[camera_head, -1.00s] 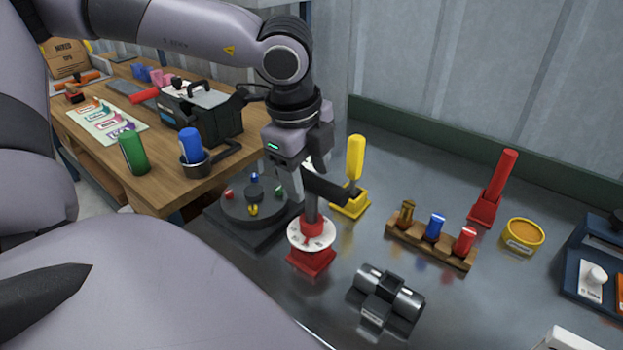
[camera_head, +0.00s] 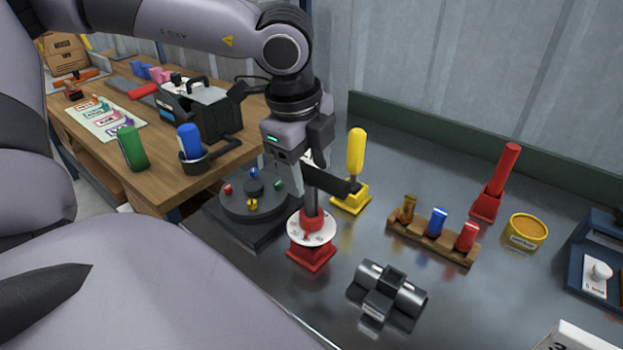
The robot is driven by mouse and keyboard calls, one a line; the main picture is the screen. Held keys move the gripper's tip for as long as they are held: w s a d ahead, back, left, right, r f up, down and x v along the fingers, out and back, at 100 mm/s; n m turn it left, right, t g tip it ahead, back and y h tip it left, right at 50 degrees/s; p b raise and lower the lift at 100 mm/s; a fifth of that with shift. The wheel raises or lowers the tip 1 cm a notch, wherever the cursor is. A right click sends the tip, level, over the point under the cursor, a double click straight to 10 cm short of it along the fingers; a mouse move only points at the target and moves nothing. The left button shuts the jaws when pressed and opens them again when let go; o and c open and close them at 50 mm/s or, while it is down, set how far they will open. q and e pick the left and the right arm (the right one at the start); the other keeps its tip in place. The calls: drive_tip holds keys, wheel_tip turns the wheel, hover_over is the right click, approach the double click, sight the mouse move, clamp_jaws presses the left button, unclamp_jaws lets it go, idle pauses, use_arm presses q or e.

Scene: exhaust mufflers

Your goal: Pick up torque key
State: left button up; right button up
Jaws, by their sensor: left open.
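The far finger is partly hidden. My right gripper is not in view.
A black turntable (camera_head: 249,200) is left of the stand, and a yellow-handled tool (camera_head: 355,153) is behind it. A grey clamp-like part (camera_head: 386,293) is at front right. A wooden rack (camera_head: 428,241) with coloured pieces, a red holder (camera_head: 487,205) and a yellow tin (camera_head: 525,231) are farther right.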

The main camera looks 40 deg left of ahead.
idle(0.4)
use_arm(q)
clamp_jaws()
